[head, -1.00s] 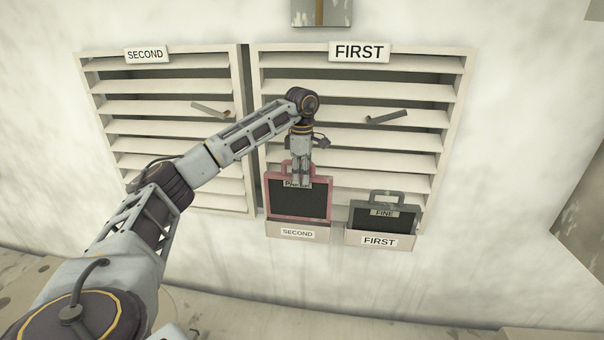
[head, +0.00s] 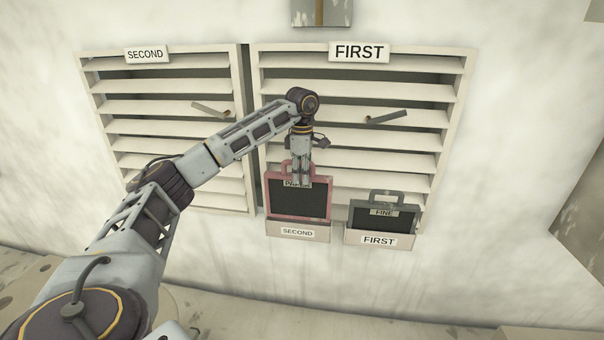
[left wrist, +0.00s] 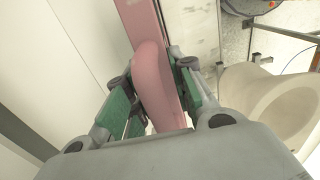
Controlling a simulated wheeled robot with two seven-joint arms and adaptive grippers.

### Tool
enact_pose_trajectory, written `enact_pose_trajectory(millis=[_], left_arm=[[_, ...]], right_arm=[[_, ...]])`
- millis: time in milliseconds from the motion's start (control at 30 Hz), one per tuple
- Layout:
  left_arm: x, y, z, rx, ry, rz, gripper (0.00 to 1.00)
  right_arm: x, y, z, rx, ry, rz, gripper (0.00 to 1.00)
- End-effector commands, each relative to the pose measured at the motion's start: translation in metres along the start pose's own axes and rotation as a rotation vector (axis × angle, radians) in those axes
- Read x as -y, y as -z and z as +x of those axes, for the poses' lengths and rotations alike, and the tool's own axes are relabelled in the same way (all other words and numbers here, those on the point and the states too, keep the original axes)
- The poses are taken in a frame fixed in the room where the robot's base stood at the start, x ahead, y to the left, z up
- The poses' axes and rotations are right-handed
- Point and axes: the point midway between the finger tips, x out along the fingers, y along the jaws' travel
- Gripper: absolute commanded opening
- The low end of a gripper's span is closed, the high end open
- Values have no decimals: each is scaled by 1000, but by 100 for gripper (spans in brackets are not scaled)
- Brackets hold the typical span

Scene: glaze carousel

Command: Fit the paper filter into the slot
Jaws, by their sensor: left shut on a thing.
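The paper filter (head: 300,205) is a dark panel in a pink frame with a handle on top. Its label is partly hidden by my gripper. It stands upright with its lower edge in the slot (head: 285,233) marked SECOND. My left gripper (head: 302,182) comes down from above and is shut on the filter's handle. In the left wrist view, the pink handle (left wrist: 157,85) lies between the green finger pads. The grey FINE filter (head: 385,220) stands in the slot marked FIRST (head: 365,239), to the right. My right gripper is not in view.
Behind the slots is a louvred panel marked FIRST (head: 440,146), with a second one marked SECOND (head: 160,88) to its left. Each has a small lever, one at the left (head: 211,109) and one at the right (head: 386,117). The wall right of the slots is clear.

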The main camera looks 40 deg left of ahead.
Motion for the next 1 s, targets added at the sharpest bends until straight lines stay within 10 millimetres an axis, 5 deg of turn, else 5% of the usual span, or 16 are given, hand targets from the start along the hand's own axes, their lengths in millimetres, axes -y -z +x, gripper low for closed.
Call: enact_pose_trajectory(millis=[1000], left_arm=[[0,0,6,1,-1,0,0]], right_arm=[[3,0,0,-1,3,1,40]])
